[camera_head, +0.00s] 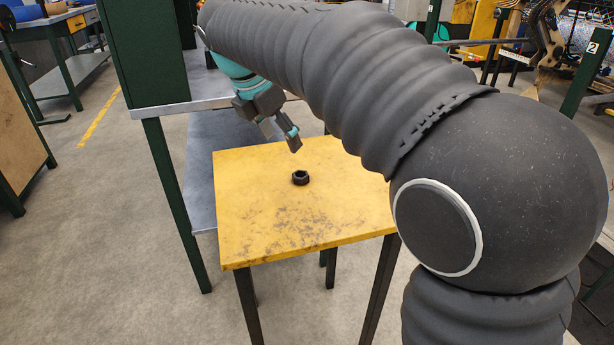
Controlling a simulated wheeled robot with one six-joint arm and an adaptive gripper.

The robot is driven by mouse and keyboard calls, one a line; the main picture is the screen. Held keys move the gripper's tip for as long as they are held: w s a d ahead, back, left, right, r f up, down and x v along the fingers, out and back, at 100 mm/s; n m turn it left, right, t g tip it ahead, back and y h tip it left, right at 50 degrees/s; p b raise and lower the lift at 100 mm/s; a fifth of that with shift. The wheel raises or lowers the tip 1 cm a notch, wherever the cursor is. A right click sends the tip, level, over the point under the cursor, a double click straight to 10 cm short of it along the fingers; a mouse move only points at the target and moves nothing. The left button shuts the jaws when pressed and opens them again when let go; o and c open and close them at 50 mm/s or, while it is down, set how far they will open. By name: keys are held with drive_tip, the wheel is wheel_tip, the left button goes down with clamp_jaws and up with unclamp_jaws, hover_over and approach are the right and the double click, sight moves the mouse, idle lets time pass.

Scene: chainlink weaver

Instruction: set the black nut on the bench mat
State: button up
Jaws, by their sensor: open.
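The black nut (300,178) lies flat near the middle of a small yellow table (255,235). My gripper (281,139) is above the back part of the tabletop, up and slightly left of the nut in the picture, pointing down. Its fingers are apart with nothing between them, and it appears clear of the nut. I cannot make out a bench mat; my arm covers much of the upper middle and right.
A green-framed bench with a grey top (185,106) and lower shelf (205,160) stands close behind and left of the yellow table. Bare floor (100,240) is open at the left. A blue-topped workbench (60,20) stands farther back.

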sight(299, 171)
drive_tip(key=b+x, duration=0.1)
drive_tip(key=x, duration=1.1)
drive_tip(key=shift+w, duration=0.2)
drive_tip(key=shift+r, duration=0.1)
clamp_jaws()
